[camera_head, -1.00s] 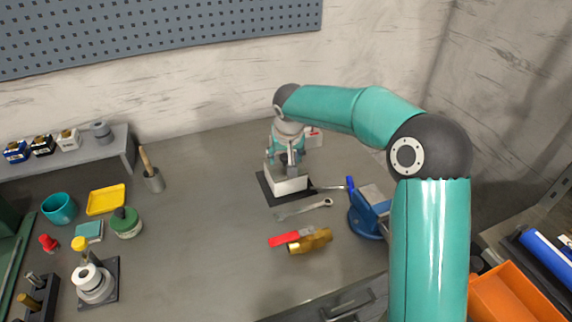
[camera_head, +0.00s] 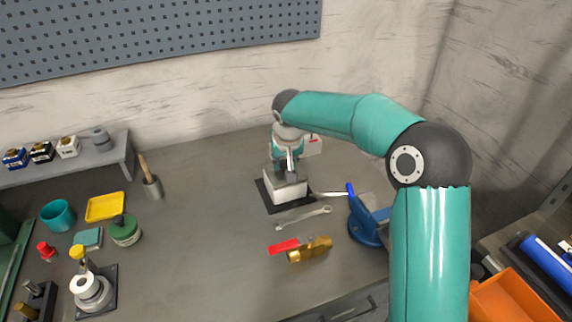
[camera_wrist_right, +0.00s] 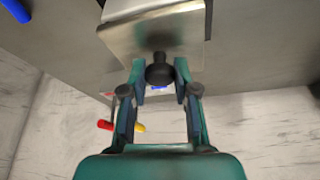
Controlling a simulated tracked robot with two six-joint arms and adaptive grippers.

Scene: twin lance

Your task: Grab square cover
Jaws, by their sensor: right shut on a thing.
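The square cover (camera_head: 285,189) is a pale, box-shaped piece on a dark square mat (camera_head: 265,198) at the middle of the bench. In the right wrist view, its pale metal side (camera_wrist_right: 160,35) fills the top, with a dark round knob (camera_wrist_right: 160,72) sticking out. My right gripper (camera_head: 290,177) comes down over it from above. In the right wrist view, the right gripper's fingers (camera_wrist_right: 160,76) are shut on the knob, one on each side. I cannot tell any gap between cover and mat. My left gripper is not in view.
A white box (camera_head: 313,146) stands behind. Jars, a yellow tray (camera_head: 105,207) and a teal cup (camera_head: 57,215) are at left. The centre-left bench is clear.

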